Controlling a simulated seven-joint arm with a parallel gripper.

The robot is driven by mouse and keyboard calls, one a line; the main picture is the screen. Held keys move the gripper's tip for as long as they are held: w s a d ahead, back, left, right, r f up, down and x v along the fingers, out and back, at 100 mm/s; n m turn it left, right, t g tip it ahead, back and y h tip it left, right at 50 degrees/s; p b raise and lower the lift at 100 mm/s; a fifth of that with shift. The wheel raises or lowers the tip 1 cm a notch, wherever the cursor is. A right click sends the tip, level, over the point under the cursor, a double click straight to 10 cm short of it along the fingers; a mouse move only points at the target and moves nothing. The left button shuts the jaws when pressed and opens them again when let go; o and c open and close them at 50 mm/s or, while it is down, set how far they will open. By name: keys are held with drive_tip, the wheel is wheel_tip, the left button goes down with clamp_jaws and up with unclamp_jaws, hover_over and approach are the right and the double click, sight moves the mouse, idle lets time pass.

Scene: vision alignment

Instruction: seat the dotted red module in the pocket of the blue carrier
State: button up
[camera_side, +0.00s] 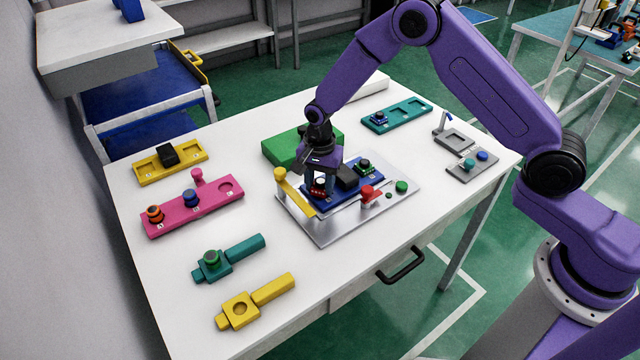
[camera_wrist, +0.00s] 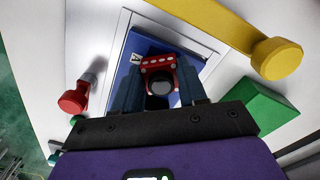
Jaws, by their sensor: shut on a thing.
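The red module (camera_wrist: 158,64) with a row of white dots is held between the fingers of my gripper (camera_wrist: 160,88), seen in the wrist view. My gripper is shut on it, over the blue carrier (camera_wrist: 137,47). In the side view my gripper (camera_side: 319,186) is at the left part of the blue carrier (camera_side: 345,192), and the red module (camera_side: 317,188) shows low between the fingers. The carrier also bears a black block and a small dark part with a green base. The pocket is hidden, so I cannot tell whether the module is in it.
The carrier lies on a grey plate (camera_side: 331,230) with a yellow bar (camera_side: 297,197) at its left and a red knob (camera_side: 368,193) in front. A green block (camera_side: 285,148) stands behind.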

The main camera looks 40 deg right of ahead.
drive_tip(key=shift+r, duration=0.6)
drive_tip(key=s+d+r, duration=0.4)
drive_tip(key=s+r, duration=0.7)
drive_tip(key=s, duration=0.2)
drive_tip(key=m, duration=0.7)
approach(322, 184)
drive_tip(key=s+d+f, duration=0.1)
drive_tip(key=s+f, duration=0.1)
drive_tip(key=s, duration=0.2)
drive_tip(key=w+f, duration=0.2)
drive_tip(key=w+a+f, duration=0.1)
drive_tip(key=w+f, duration=0.1)
drive_tip(key=shift+f, duration=0.2)
drive_tip(key=shift+w+a+f, duration=0.15)
drive_tip(key=shift+w+f, duration=0.4)
drive_tip(key=shift+f, duration=1.55)
